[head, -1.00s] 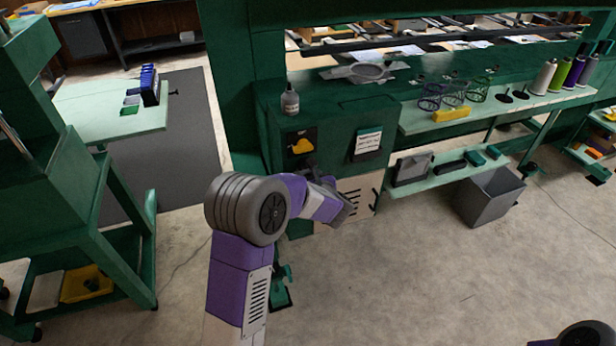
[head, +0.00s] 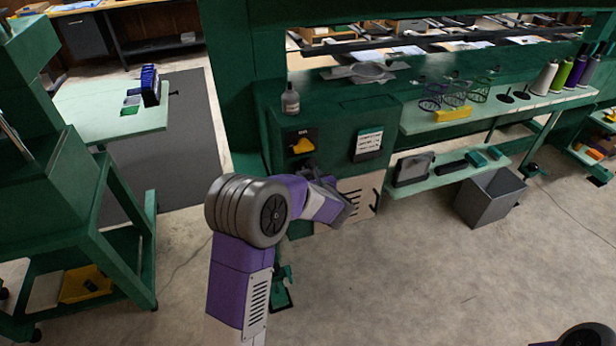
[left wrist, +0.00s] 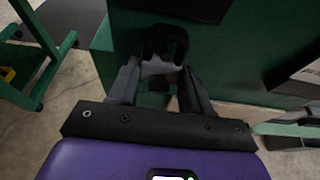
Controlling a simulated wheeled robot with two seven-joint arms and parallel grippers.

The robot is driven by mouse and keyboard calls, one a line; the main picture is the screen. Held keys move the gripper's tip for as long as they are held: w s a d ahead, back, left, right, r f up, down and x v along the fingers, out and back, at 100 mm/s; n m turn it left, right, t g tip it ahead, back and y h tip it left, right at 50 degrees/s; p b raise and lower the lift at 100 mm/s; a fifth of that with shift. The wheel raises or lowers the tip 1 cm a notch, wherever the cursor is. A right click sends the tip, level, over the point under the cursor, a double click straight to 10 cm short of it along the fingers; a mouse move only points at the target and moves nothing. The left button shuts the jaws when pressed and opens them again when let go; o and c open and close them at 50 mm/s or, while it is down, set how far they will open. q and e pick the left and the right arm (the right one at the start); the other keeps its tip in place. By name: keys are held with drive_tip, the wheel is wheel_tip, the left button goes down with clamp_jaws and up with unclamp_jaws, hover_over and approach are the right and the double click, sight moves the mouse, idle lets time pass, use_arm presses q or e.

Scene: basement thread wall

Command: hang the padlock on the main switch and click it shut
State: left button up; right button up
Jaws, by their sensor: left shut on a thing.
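The main switch (head: 302,141) is a black plate with a yellow handle on the green cabinet front. My left gripper (head: 308,174) is just below the switch in the head view, with its fingers small and partly hidden by my wrist. In the left wrist view my left gripper (left wrist: 158,88) is shut on the padlock (left wrist: 158,68). The padlock shows a grey body between the fingers and a thick dark loop above it, close to the green cabinet face. A dark plate edge is at the top of that view. I cannot tell whether the loop touches the switch.
A white-and-black card holder (head: 368,144) is on the cabinet front right of the switch. A bottle (head: 290,99) stands on the cabinet top. A slotted pale panel (head: 358,199) is below. A grey bin (head: 490,194) stands on the floor at right.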

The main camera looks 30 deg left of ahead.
use_arm(q)
drive_tip(key=o, duration=1.1)
drive_tip(key=shift+f, duration=0.1)
drive_tip(key=shift+d, duration=0.1)
drive_tip(key=p+v, duration=0.2)
drive_tip(key=v, duration=0.6)
drive_tip(key=s+d+f+n+g+h+p, duration=0.1)
drive_tip(key=s+d+f+n+g+h, duration=0.35)
drive_tip(key=s+f, duration=0.55)
drive_tip(key=s+d+f+n+g+h+p, duration=0.2)
drive_tip(key=s+d+f+n+g+h, duration=0.4)
drive_tip(key=f, duration=0.5)
drive_tip(key=s+d+f+n+h, duration=0.1)
drive_tip(key=s+d+n, duration=0.2)
drive_tip(key=n, duration=0.3)
drive_tip(key=s+d+f+n+t+h+p, duration=0.1)
drive_tip(key=s+d+f+n+h, duration=0.1)
drive_tip(key=n, duration=0.4)
drive_tip(key=s+d+f+n+t+h+p, duration=0.1)
drive_tip(key=s+d+f+n, duration=0.1)
drive_tip(key=s+n, duration=0.3)
drive_tip(key=shift+d+f+n+h, duration=0.25)
drive_tip(key=shift+d+n, duration=0.4)
drive_tip(key=shift+d, duration=0.25)
